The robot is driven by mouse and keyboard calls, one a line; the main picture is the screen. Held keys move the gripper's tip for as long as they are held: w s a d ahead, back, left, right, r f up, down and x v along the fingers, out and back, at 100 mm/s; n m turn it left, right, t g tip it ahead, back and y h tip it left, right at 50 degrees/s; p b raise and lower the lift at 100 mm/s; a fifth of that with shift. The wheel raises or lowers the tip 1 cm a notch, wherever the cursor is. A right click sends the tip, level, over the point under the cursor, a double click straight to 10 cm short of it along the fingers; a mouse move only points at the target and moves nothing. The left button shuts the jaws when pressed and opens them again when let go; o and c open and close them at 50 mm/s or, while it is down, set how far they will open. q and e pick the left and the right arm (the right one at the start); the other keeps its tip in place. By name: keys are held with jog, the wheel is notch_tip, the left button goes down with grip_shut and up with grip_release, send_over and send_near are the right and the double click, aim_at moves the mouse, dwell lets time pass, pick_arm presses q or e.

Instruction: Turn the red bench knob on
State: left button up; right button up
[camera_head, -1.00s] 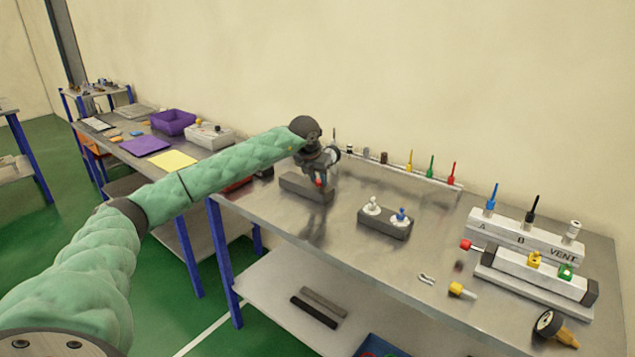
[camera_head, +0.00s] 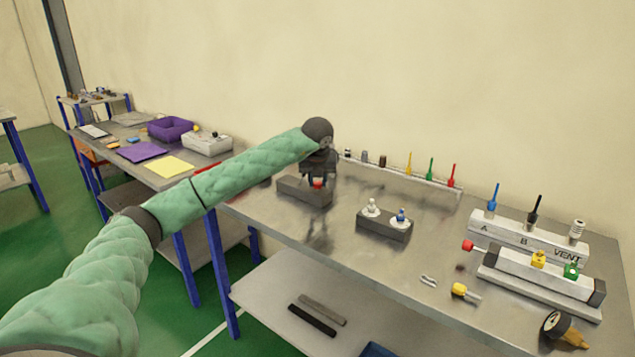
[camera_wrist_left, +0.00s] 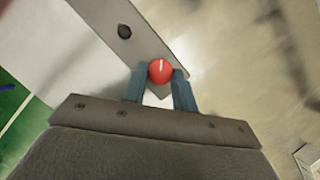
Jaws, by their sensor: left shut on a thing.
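The red bench knob (camera_head: 317,184) sits on a dark grey block (camera_head: 292,191) near the left part of the bench. In the left wrist view the round red knob (camera_wrist_left: 160,71) has a white line on its top and lies between my two blue-grey fingertips. My left gripper (camera_head: 317,177) points down over the block, its fingers shut on the knob from both sides. In the left wrist view the left gripper (camera_wrist_left: 160,84) touches the knob near the block's end. The block also shows a dark hole or stud. My right gripper is not in view.
A second dark block (camera_head: 384,228) with a white and a blue-topped fitting stands to the right. A valve manifold (camera_head: 528,238) is at the far right. A rail with coloured tools (camera_head: 400,173) runs along the back. The bench (camera_head: 350,260) is clear in front.

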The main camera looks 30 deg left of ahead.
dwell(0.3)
pick_arm(q)
jog(key=o, duration=1)
jog(key=shift+c, duration=0.2)
jog(key=b+v, duration=0.1)
jog(key=v, duration=0.6)
jog(key=shift+r, duration=0.35)
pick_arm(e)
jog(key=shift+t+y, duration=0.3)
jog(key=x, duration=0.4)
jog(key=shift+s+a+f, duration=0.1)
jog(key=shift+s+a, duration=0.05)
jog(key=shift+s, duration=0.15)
pick_arm(q)
jog(key=shift+s, duration=0.1)
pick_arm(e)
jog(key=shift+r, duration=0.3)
